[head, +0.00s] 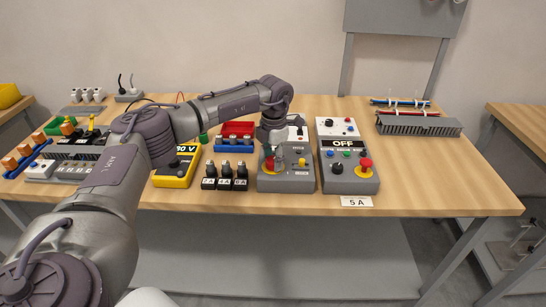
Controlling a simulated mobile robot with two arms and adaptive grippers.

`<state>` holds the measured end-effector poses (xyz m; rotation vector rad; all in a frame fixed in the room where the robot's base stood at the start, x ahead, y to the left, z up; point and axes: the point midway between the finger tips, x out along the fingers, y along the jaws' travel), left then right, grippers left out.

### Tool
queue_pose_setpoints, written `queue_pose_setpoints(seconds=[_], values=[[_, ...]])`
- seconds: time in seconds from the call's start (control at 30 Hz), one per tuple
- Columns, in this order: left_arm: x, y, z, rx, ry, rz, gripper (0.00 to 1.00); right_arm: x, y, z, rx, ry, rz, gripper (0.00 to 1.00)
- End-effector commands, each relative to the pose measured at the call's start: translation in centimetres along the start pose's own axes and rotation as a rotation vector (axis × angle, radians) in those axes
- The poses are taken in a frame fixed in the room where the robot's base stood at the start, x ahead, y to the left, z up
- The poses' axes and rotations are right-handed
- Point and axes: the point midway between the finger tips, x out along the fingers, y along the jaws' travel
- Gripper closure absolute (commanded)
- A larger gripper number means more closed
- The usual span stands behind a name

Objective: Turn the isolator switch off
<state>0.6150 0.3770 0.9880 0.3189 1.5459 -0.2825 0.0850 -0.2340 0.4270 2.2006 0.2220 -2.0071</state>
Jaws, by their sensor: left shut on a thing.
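The isolator switch is a grey box (287,183) on the front middle of the bench, with a red and yellow rotary handle (269,166) on its left side. My left arm reaches over from the left and bends down at the box. My left gripper (275,158) points down at the handle and is shut on it. The gripper hides part of the handle and of the box top, so I cannot tell the handle's exact angle. My right gripper is not in view.
Right of it stands a control box (352,182) with an OFF display and a red button. A yellow meter (175,170) and several black blocks (225,178) stand left. A 5 A card (356,202) lies in front. The bench's right front is clear.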

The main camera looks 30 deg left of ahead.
Motion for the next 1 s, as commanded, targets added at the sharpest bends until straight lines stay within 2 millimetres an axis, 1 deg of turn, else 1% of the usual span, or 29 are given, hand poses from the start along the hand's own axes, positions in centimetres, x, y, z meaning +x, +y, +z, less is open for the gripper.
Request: queue_pose_setpoints(seconds=[0.2, 0.5, 0.7, 1.0], values=[[-0.22, 0.06, 0.08, -0.191, 0.002, 0.001, 0.9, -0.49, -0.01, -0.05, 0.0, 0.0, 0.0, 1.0], [-0.21, 0.05, 0.1, -0.383, 0.006, 0.001, 0.9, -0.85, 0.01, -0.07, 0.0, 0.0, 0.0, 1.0], [-0.2, 0.07, 0.11, -0.451, 0.008, 0.001, 0.9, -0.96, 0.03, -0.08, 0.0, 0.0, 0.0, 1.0], [-0.19, 0.1, 0.11, -0.482, 0.007, 0.001, 0.9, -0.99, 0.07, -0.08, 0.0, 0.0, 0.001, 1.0]])
